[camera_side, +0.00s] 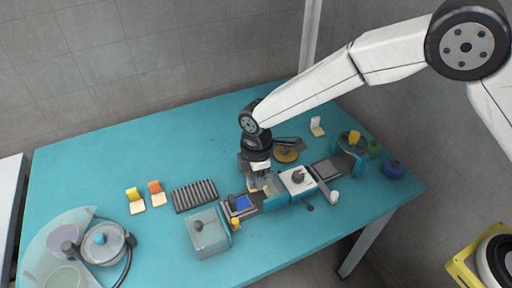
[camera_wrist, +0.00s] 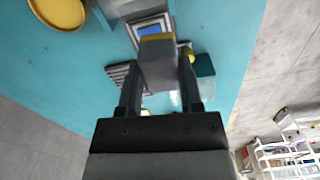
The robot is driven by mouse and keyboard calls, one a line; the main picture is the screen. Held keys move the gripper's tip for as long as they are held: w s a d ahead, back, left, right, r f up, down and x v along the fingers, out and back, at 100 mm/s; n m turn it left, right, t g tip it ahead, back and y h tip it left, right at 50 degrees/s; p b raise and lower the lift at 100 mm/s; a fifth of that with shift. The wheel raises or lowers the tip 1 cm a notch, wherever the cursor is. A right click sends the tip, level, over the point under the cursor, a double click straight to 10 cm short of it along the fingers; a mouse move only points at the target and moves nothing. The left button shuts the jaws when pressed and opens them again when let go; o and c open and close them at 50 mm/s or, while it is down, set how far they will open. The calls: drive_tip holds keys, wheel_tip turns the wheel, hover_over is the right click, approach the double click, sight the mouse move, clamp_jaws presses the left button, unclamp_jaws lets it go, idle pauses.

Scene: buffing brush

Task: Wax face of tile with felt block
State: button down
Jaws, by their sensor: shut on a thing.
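My gripper (camera_side: 260,184) is low over the row of fixtures near the table's front edge. In the wrist view its two fingers (camera_wrist: 158,80) are closed on a grey block (camera_wrist: 158,66), which I take to be the felt block. A blue square face in a grey frame (camera_side: 241,204), possibly the tile, lies just left of my gripper. It also shows beyond the block in the wrist view (camera_wrist: 149,29), partly covered by it. I cannot tell whether the block touches anything below.
A white plate with a grey knob (camera_side: 298,180) sits right of my gripper. A round tan dish (camera_side: 286,155) is behind. A ribbed dark rack (camera_side: 195,195) and a clear box (camera_side: 207,233) stand left. The back of the teal table (camera_side: 180,140) is clear.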

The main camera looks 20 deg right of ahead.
drive_tip(key=shift+n, duration=0.7)
drive_tip(key=shift+s+a+f, duration=0.1)
drive_tip(key=shift+a+f, duration=0.35)
drive_tip(key=shift+f, duration=0.8)
drive_tip(key=shift+s+a+f, duration=0.15)
drive_tip(key=shift+a+f, duration=0.25)
drive_tip(key=shift+f, duration=0.85)
drive_tip(key=shift+s+a+f, duration=0.1)
drive_tip(key=shift+a+f, duration=0.35)
drive_tip(key=shift+f, duration=0.8)
drive_tip(key=shift+w+f, duration=0.7)
drive_tip(key=shift+w, duration=2.3)
drive_tip(key=shift+s+r, duration=0.15)
drive_tip(key=shift+s, duration=2.95)
wheel_tip(320, 180, up, 8)
drive_tip(key=shift+w+d, duration=0.1)
